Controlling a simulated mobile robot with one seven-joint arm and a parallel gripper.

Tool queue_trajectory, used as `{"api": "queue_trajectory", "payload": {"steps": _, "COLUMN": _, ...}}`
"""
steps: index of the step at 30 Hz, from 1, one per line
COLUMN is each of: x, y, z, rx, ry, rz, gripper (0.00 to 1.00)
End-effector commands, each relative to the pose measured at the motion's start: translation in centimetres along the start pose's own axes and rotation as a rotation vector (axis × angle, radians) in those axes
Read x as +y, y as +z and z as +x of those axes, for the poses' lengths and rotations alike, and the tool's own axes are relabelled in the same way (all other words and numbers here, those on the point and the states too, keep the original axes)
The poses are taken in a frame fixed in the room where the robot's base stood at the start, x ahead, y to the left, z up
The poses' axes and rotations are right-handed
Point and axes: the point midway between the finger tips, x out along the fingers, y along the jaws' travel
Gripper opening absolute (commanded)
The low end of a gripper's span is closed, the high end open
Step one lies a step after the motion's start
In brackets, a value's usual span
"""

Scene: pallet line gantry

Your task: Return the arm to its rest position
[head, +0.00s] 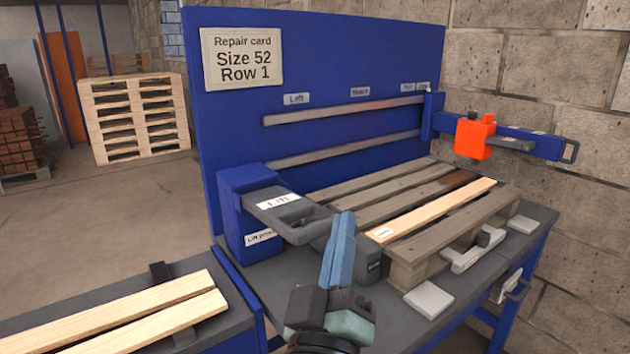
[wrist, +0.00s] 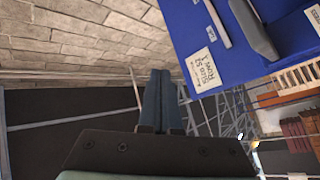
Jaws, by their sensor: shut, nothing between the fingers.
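My gripper (head: 340,250) shows at the bottom centre of the head view, its blue fingers shut with nothing between them. It is in front of the pallet (head: 400,262) on the bench, apart from the boards as far as I can tell. In the wrist view the shut fingers (wrist: 160,100) point up past the wall and the blue panel. The pallet has several grey boards and one lighter, newer board (head: 440,208) with a small white label.
A blue post with a grey handle (head: 285,210) stands just left of the pallet. An orange tool unit (head: 475,137) sits on a blue arm at the right. Two light boards (head: 130,325) lie on the side table.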

Motion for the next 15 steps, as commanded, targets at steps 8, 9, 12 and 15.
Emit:
{"api": "queue_trajectory", "payload": {"steps": 8, "x": 12.8, "y": -14.9, "z": -0.5, "rx": 0.328, "ry": 0.056, "rz": 0.608, "gripper": 0.00}}
{"api": "queue_trajectory", "payload": {"steps": 9, "x": 14.2, "y": -16.6, "z": -1.2, "rx": 0.378, "ry": 0.046, "rz": 0.675, "gripper": 0.00}}
{"api": "queue_trajectory", "payload": {"steps": 12, "x": 17.4, "y": -20.9, "z": -3.5, "rx": 0.504, "ry": 0.000, "rz": 0.826, "gripper": 0.00}}
{"api": "queue_trajectory", "payload": {"steps": 15, "x": 19.2, "y": -23.1, "z": -1.6, "rx": 0.485, "ry": -0.005, "rz": 0.822, "gripper": 0.00}}
